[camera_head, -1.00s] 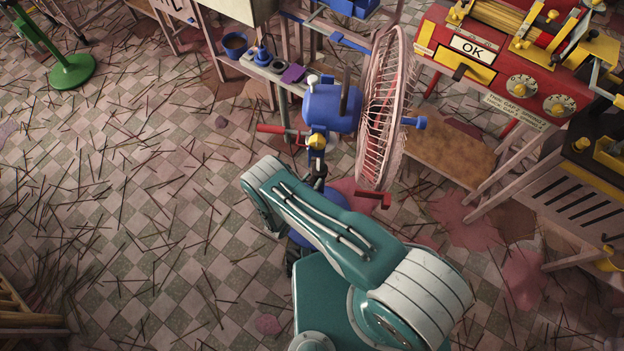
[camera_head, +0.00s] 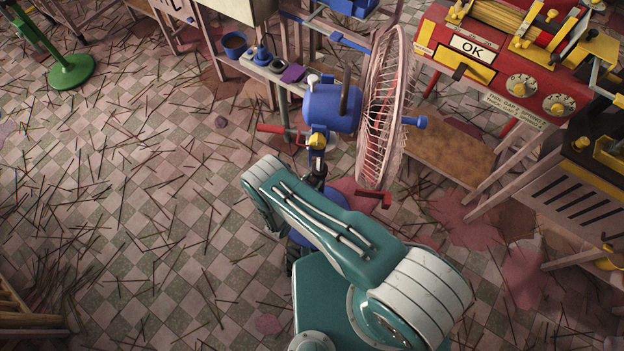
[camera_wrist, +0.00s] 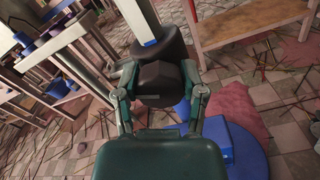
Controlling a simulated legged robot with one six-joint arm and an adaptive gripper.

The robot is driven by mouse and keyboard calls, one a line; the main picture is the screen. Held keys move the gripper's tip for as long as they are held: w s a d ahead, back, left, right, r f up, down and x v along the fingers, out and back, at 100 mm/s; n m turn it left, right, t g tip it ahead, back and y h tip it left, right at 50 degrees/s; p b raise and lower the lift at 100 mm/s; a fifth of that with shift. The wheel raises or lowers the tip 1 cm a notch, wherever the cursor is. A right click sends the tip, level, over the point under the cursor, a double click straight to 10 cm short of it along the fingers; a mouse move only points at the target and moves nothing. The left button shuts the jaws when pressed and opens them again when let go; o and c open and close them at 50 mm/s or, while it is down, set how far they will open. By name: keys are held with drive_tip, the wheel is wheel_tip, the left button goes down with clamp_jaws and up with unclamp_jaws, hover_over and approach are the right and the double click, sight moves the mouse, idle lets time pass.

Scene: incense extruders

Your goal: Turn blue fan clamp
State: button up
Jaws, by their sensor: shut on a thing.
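The blue fan (camera_head: 330,108) stands upright, with its pale round cage (camera_head: 383,110) turned to the right. In the wrist view a dark, blocky clamp (camera_wrist: 160,78) sits on the fan's pale pole (camera_wrist: 138,18). My gripper (camera_wrist: 160,88) has one finger on each side of the clamp and is shut on it. The fan's round blue base (camera_wrist: 240,155) shows below and to the right. In the head view my teal arm reaches toward the lower part of the fan stand and covers much of it. My fingers cannot be made out there.
A red machine (camera_head: 490,65) with an OK sign stands at the right. A green stand (camera_head: 72,70) is at the far left. The checkered floor at left is open but strewn with sticks.

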drive_tip(key=m, duration=0.6)
drive_tip(key=shift+d+m, duration=0.1)
drive_tip(key=shift+m, duration=0.2)
drive_tip(key=m, duration=0.6)
drive_tip(key=shift+s+d+f, duration=0.1)
drive_tip(key=shift+f, duration=0.15)
drive_tip(key=shift+m, duration=0.3)
drive_tip(key=o, duration=1.2)
drive_tip(key=shift+c, duration=0.2)
drive_tip(key=shift+s+a, duration=0.3)
drive_tip(key=v, duration=1.1)
